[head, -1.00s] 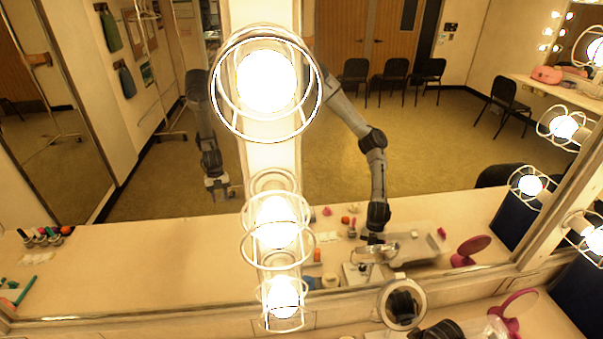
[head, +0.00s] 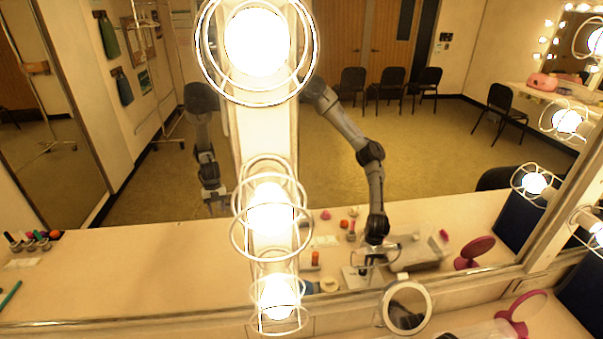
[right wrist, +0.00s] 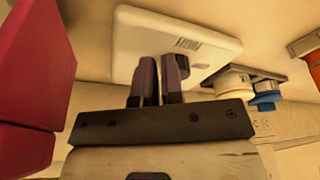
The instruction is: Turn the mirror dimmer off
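In the right wrist view, a flat white panel (right wrist: 220,45) with a small ribbed mark lies beyond my right gripper (right wrist: 161,60). Contact cannot be told. In the head view, the right arm appears reflected in the big mirror, its hand low over a pale plate (head: 358,277). My left gripper (head: 214,200) shows only as a small reflection, hanging away from the counter.
A round mirror (head: 427,302) stands at the front, with a pink mirror (head: 519,312) to its right. Caged lit bulbs (head: 257,42) run down the frame post.

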